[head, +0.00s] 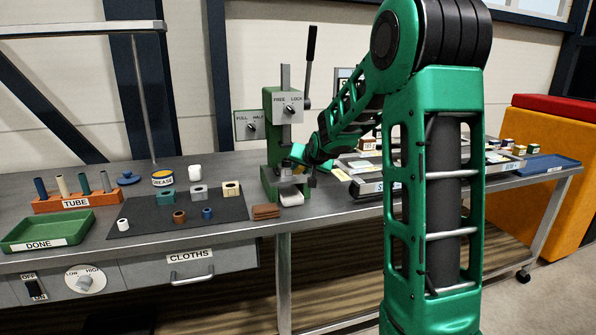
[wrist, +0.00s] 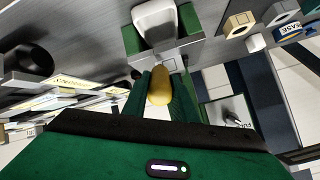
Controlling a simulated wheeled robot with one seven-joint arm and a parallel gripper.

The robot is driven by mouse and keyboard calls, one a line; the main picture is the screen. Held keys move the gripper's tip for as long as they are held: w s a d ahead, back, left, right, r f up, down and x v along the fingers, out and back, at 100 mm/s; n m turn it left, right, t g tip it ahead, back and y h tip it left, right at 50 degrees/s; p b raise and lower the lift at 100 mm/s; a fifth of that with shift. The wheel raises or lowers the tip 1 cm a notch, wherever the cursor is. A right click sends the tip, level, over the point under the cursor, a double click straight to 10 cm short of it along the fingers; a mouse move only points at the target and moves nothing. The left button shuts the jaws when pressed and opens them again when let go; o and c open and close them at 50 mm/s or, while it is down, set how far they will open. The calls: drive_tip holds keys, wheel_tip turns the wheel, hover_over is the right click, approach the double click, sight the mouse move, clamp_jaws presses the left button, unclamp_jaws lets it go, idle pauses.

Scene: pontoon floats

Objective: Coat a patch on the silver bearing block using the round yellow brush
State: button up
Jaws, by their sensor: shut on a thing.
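My gripper (wrist: 163,92) is shut on a yellow, rounded piece, apparently the round yellow brush (wrist: 160,86). In the head view my gripper (head: 303,168) is at the green press, above its bed, and a bit of yellow shows there. The brush's working end is hidden, so I cannot tell whether it touches anything. The silver bearing block (head: 199,192) stands on the dark mat, between a teal block (head: 167,196) and a cream block (head: 233,190), to the left of my gripper. The silver block also shows at the top right of the wrist view (wrist: 281,13).
The green press (head: 270,107) with its upright lever stands beside my gripper; a white dish (head: 291,198) lies before it. The grease tin (head: 162,178), several small rings, an orange tube rack (head: 75,203) and a green DONE tray (head: 48,232) are further left. Labelled trays stand right.

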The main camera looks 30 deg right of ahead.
drive_tip(key=a, duration=0.2)
drive_tip(key=w+a, duration=0.1)
drive_tip(key=shift+w+a, duration=0.15)
drive_tip(key=shift+a, duration=0.25)
drive_tip(key=s+a, duration=0.1)
drive_tip(key=s, duration=0.4)
drive_tip(key=shift+s+a, duration=0.35)
drive_tip(key=shift+s, duration=0.05)
idle(0.5)
drive_tip(key=s, duration=0.1)
drive_tip(key=s+a, duration=0.1)
drive_tip(key=shift+s, duration=0.4)
idle(0.5)
drive_tip(key=shift+d, duration=0.1)
